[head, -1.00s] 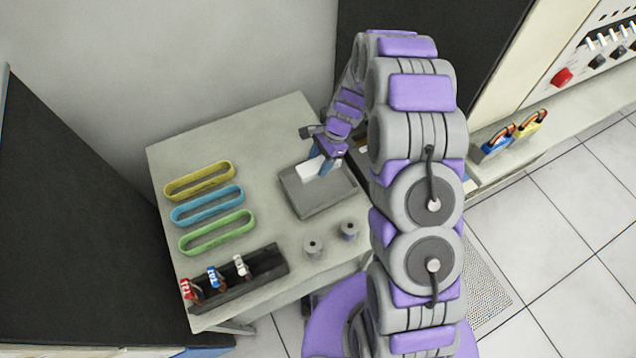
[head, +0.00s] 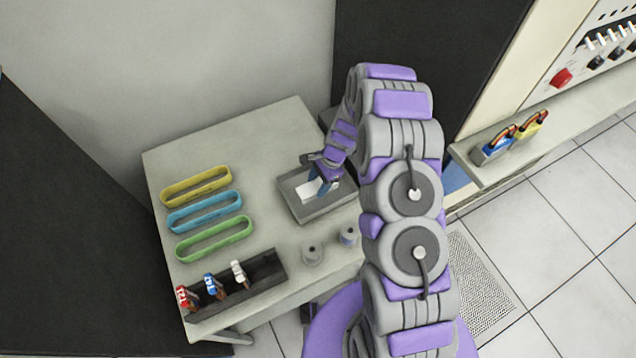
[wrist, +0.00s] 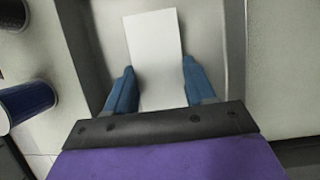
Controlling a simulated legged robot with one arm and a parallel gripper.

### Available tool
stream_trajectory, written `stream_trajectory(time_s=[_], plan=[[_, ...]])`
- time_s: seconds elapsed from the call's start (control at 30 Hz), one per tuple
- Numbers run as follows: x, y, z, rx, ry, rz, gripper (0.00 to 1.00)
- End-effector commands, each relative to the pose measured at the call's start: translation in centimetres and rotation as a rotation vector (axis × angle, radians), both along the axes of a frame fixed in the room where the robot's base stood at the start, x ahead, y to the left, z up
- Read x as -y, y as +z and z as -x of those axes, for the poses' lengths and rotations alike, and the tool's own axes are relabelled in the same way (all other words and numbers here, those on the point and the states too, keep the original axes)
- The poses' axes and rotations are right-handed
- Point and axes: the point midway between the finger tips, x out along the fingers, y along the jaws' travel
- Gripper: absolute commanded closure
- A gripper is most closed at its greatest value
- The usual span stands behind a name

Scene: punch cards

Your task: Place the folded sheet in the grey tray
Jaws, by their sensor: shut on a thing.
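The folded sheet (wrist: 154,45) is a plain white rectangle. In the wrist view it lies between the two blue fingers of my gripper (wrist: 158,66), which are shut on its long sides. In the head view the sheet (head: 306,190) shows within the walls of the grey tray (head: 322,213), with my gripper (head: 322,186) over it. The sheet is low, at or close to the tray floor; contact cannot be told. The tray wall (wrist: 236,50) shows to the right in the wrist view. The sheet's near end is hidden by my gripper.
Yellow (head: 196,186), blue (head: 205,212) and green (head: 214,239) oval rings lie to the left. A dark rack (head: 262,277) with tagged clips is at the front left.

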Motion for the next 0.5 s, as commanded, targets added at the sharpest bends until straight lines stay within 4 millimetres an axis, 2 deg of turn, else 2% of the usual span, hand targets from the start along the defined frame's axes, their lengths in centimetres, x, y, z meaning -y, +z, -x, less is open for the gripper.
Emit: stream_trajectory(time_s=[0.03, 0.33, 0.5], plan=[[-0.02, -0.07, 0.04, -0.002, 0.001, 0.001, 0.45], [-0.02, -0.04, 0.05, -0.001, 0.000, 0.000, 0.17], [-0.02, 0.01, 0.05, -0.001, 0.000, 0.000, 0.17]])
